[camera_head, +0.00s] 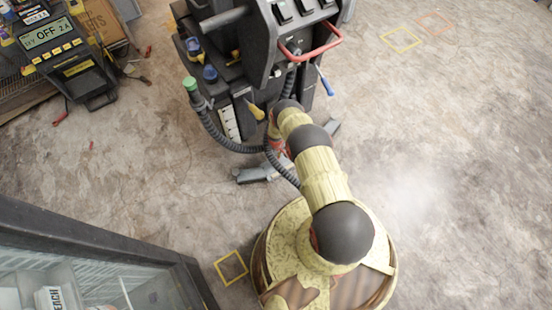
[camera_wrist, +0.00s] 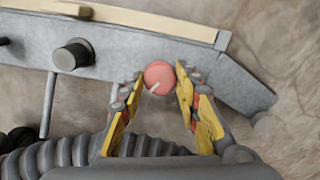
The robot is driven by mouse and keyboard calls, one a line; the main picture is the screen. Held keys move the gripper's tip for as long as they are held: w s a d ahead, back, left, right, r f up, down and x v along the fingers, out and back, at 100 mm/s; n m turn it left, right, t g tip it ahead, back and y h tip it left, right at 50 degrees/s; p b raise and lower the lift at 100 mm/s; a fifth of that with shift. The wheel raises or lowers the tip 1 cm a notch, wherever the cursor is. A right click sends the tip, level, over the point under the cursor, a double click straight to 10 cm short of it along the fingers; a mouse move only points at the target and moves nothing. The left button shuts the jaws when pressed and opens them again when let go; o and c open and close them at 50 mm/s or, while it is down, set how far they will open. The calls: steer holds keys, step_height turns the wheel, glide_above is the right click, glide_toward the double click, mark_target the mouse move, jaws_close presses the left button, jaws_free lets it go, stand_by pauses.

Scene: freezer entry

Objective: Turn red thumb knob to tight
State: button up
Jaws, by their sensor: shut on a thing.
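The red thumb knob (camera_wrist: 159,77) sits on a grey metal bar (camera_wrist: 115,62) in the wrist view. It is round, with a white line on its face running to the lower left. My gripper (camera_wrist: 160,73) has its yellow fingers on either side of the knob and is shut on it. In the head view, my arm reaches toward the foot of a dark equipment cart (camera_head: 255,85). The gripper and knob are not clearly visible there.
A dark knob (camera_wrist: 73,55) stands on the same bar, left of the red one. A ribbed hose (camera_wrist: 70,152) runs close below my gripper. A glass-topped freezer (camera_head: 90,260) is at lower left. Open floor (camera_head: 450,150) lies to the right.

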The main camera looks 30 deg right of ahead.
steer(key=m, duration=1.4)
steer(key=shift+m, duration=0.3)
steer(key=m, duration=0.3)
steer(key=shift+m, duration=0.3)
steer(key=m, duration=0.3)
steer(key=shift+m, duration=0.3)
steer(key=m, duration=0.4)
steer(key=shift+m, duration=1.8)
